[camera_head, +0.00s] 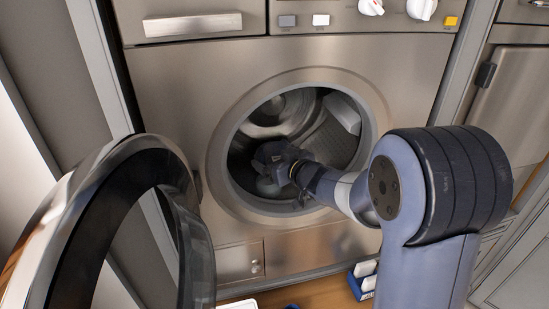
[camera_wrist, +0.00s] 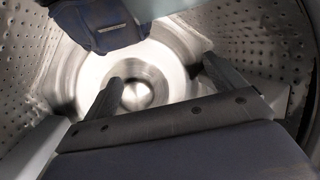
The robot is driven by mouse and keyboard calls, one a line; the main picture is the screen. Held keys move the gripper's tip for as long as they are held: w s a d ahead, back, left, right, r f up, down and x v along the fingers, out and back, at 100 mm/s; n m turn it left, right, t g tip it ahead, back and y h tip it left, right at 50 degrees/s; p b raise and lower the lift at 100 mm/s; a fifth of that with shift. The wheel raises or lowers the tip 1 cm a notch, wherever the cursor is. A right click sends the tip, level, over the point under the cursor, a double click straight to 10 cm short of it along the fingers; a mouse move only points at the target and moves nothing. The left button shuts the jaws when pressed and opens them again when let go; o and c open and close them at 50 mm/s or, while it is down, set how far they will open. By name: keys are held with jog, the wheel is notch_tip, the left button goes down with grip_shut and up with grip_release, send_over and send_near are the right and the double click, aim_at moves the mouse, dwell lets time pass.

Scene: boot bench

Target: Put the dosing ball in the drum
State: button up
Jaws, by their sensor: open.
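The drum (camera_head: 328,145) is a perforated metal cylinder behind the round opening. It fills the wrist view (camera_wrist: 265,45). My gripper (camera_head: 268,165) reaches through the opening into the drum. In the wrist view my gripper (camera_wrist: 162,72) has its fingers apart, with nothing between them, and faces the drum's shiny round back hub (camera_wrist: 138,95). A pale rounded shape (camera_head: 268,187) shows just below my gripper inside the drum. It is partly hidden, and I cannot tell whether it is the dosing ball. No dosing ball is clearly visible in the wrist view.
The glass door (camera_head: 195,235) stands open at the left. A dark blue item with a light strip (camera_wrist: 95,25) shows at the wrist view's top. A blue holder with white pieces (camera_head: 362,282) stands on the floor.

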jog(key=v, duration=1)
jog(key=x, duration=0.8)
jog(key=shift+a, duration=0.4)
jog(key=shift+s+r, duration=0.1)
jog(key=shift+s, duration=0.05)
dwell(0.4)
